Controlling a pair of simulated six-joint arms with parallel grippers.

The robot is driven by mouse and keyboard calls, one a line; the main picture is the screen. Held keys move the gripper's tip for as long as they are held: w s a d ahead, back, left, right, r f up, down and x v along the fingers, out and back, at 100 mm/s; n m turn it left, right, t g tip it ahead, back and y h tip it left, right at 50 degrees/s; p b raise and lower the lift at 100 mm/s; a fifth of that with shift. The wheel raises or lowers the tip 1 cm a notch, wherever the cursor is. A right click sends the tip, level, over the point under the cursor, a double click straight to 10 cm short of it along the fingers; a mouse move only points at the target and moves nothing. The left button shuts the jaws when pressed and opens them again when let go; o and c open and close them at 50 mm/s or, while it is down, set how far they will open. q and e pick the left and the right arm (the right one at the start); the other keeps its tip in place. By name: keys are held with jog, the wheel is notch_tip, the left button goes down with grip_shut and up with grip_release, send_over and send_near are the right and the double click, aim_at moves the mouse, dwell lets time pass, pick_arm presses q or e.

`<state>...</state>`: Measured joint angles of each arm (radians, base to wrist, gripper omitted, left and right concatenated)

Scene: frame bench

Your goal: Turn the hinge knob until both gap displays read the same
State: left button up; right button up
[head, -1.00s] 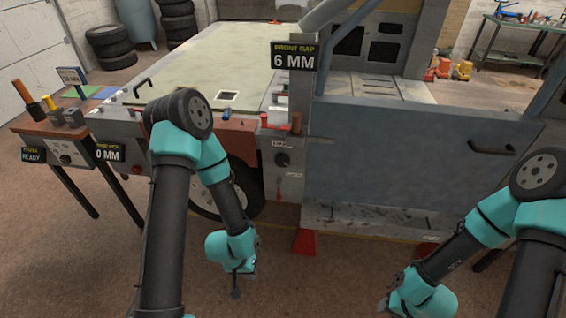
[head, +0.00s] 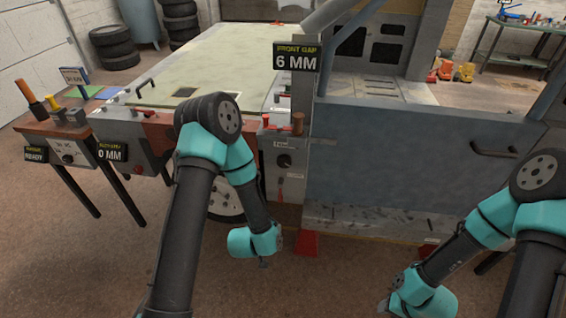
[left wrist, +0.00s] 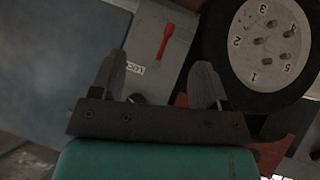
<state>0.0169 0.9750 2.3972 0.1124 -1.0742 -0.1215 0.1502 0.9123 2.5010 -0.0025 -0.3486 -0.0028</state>
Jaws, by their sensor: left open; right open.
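The dark hinge knob (head: 284,160) is on the grey panel between the wheel and the blue door. The front gap display (head: 297,57) above reads 6 MM. A second display (head: 112,152) at the left reads 0 MM; its heading is too small to read surely. My left gripper (head: 268,263) is low in front of the wheel, below and left of the knob. In the left wrist view, its open, empty fingers (left wrist: 160,82) face the panel; a dark round shape between them may be the knob. My right gripper (head: 386,304) is open, low at the right, apart from the knob.
The blue door (head: 410,165) stands right of the panel. A red stand (head: 307,243) is on the floor. A small bench (head: 50,128) stands left.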

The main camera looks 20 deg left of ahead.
aim_at(284, 162)
pick_arm(q)
jog(key=o, duration=0.3)
jog(key=w+r+t, duration=0.1)
jog(key=r, duration=0.1)
jog(key=w+r+t+y, duration=0.1)
jog(key=w+r+t, duration=0.2)
jog(key=w, duration=0.1)
jog(key=shift+w+d+r+t+y, duration=0.2)
jog(key=shift+d+r+t+y, duration=0.15)
jog(key=shift+r+t+y, duration=0.05)
jog(key=r+t, duration=0.1)
jog(key=w+r+t+y, duration=0.1)
jog(key=r, duration=0.1)
jog(key=r+t+y, duration=0.1)
jog(key=r, duration=0.1)
jog(key=shift+w+d+r, duration=0.15)
jog(key=shift+w+d, duration=0.05)
jog(key=shift+w, duration=0.15)
jog(key=shift+w, duration=0.1)
jog(key=w, duration=0.5)
jog(key=w+a, duration=0.1)
jog(key=w, duration=0.5)
jog(key=w+a, duration=0.1)
jog(key=w, duration=0.5)
jog(key=shift+c, duration=0.2)
jog(key=c, duration=0.9)
